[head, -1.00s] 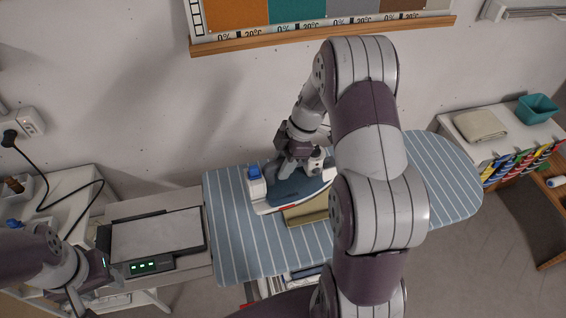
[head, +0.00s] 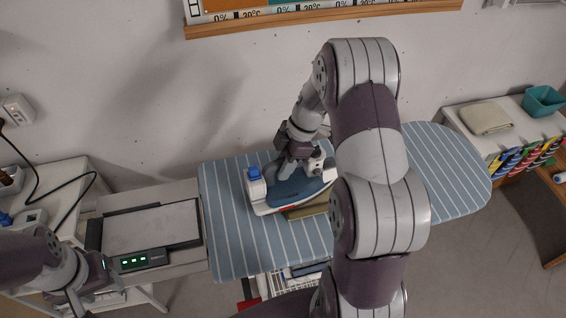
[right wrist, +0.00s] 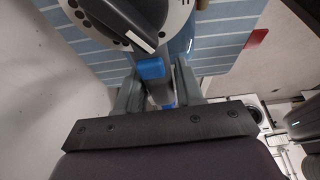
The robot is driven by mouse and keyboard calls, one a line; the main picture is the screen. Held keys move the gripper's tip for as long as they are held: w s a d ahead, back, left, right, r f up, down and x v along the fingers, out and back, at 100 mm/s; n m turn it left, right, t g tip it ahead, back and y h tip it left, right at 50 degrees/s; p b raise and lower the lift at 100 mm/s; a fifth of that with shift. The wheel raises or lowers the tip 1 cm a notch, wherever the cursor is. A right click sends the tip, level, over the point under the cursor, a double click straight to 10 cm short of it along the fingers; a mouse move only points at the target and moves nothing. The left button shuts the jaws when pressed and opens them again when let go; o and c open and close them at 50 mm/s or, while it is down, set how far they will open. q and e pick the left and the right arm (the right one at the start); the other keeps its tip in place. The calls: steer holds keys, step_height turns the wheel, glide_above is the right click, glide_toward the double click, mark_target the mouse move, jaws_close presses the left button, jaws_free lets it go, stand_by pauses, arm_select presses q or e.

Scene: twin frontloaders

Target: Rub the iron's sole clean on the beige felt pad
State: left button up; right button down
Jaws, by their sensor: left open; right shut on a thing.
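The iron (head: 286,193), blue and white with a blue cap, is on the striped ironing board (head: 232,240), its heel to the left. A beige-olive pad (head: 312,209) shows under its front side; most of the pad is hidden by the iron and my right arm. The sole is face down and cannot be seen. My right gripper (head: 297,170) is shut on the iron's handle from above; in the right wrist view the fingers (right wrist: 157,88) flank the handle below the dial (right wrist: 125,22). My left gripper (head: 98,283) is open and empty at lower left, partly cut off.
A flat device with green lights (head: 150,232) stands left of the board. At right, a shelf holds a folded beige cloth (head: 486,118) and a teal bin (head: 543,101). The board's right end is clear. My right arm covers the board's middle.

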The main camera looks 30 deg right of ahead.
steer(key=shift+f+b, duration=0.4)
steer(key=shift+b, duration=0.1)
steer(key=shift+d, duration=0.1)
